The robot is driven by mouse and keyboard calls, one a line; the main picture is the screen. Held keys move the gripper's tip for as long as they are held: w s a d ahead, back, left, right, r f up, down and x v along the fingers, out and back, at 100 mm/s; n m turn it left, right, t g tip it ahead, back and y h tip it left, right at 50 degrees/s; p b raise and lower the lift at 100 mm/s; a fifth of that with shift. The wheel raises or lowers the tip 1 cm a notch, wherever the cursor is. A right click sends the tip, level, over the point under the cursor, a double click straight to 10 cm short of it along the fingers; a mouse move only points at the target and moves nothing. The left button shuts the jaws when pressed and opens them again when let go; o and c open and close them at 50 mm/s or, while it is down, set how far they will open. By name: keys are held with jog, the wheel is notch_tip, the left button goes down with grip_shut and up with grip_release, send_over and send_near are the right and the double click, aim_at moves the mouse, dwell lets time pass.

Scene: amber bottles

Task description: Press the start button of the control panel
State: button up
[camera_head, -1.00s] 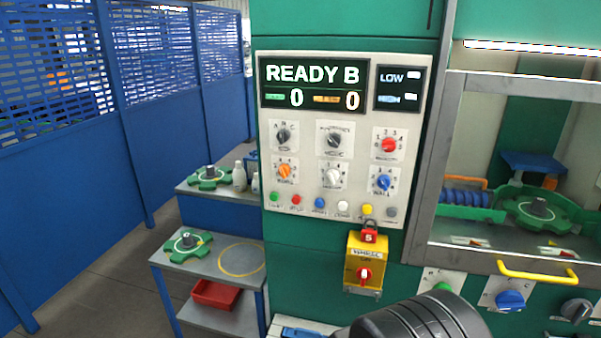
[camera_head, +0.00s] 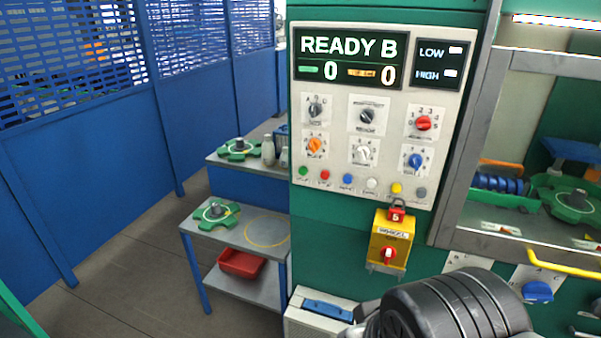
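The control panel (camera_head: 384,150) is a pale plate on the green machine front. Its display (camera_head: 348,60) reads READY B with two zeros. Below are several rotary knobs and a bottom row of small buttons. The leftmost is a green button (camera_head: 303,171), beside a red button (camera_head: 325,175); their labels are too small to read, so I cannot confirm which one is start. My black arm shows at the bottom right, below the panel and apart from the buttons. My gripper's fingers are not visible.
A yellow switch box (camera_head: 389,243) with a red padlock hangs below the panel. A framed window (camera_head: 484,150) with a yellow handle (camera_head: 553,264) is at right. A grey shelf cart (camera_head: 262,290) with a red bin (camera_head: 241,263) stands left. The floor at left is clear.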

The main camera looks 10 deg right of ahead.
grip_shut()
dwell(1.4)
